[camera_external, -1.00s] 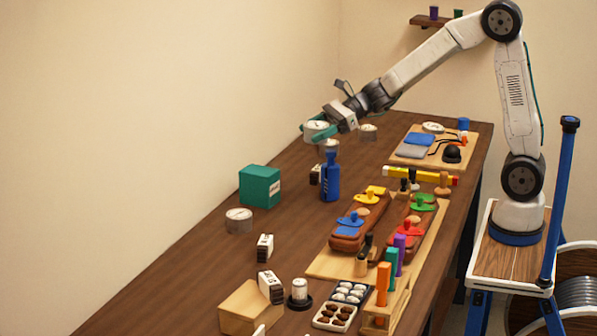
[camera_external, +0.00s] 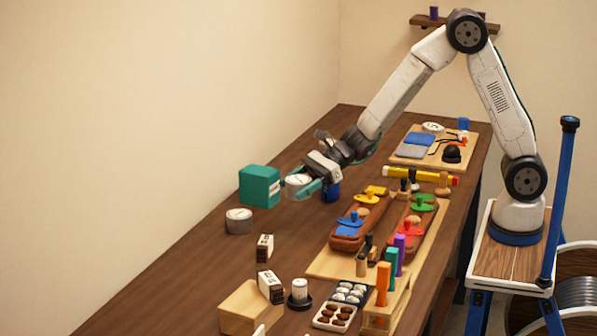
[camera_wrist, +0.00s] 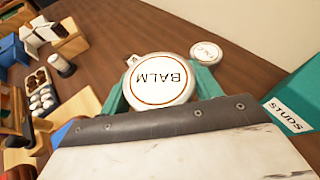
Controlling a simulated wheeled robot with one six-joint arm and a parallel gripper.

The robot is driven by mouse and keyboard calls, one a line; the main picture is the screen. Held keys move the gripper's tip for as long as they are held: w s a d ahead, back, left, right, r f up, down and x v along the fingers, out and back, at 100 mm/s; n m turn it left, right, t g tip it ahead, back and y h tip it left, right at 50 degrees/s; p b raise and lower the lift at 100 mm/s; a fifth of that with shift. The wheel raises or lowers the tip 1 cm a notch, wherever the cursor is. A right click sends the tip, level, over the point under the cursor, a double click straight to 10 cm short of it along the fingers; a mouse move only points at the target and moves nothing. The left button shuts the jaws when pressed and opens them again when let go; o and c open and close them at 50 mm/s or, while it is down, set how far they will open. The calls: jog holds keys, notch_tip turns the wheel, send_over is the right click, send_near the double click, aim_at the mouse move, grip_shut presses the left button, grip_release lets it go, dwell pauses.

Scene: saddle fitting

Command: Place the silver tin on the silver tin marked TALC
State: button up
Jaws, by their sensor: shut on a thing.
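My gripper (camera_external: 300,187) is shut on a silver tin (camera_external: 297,181), held above the table. In the wrist view this tin (camera_wrist: 159,80) has a white lid reading BALM, between the teal fingers of my gripper (camera_wrist: 160,92). Another silver tin (camera_external: 238,222) stands on the table, left of and below the held tin in the external view. In the wrist view it is the tin (camera_wrist: 207,52) beyond the held one; its small lid lettering looks like TALC. The two tins are apart.
A teal box (camera_external: 259,187) stands close left of my gripper; its label reads STUDS in the wrist view (camera_wrist: 290,116). A blue bottle (camera_external: 331,192) is partly hidden behind my gripper. A small white-and-dark box (camera_external: 265,247) stands near the table tin. Bare table lies around that tin.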

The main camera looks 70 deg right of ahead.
jog(key=shift+w+f, duration=0.25)
jog(key=shift+f, duration=0.15)
send_over(238, 214)
jog(key=shift+d+f, duration=0.1)
jog(key=shift+f, duration=2.4)
jog(key=shift+f, duration=0.1)
jog(key=o, duration=1.1)
jog(key=v, duration=1.2)
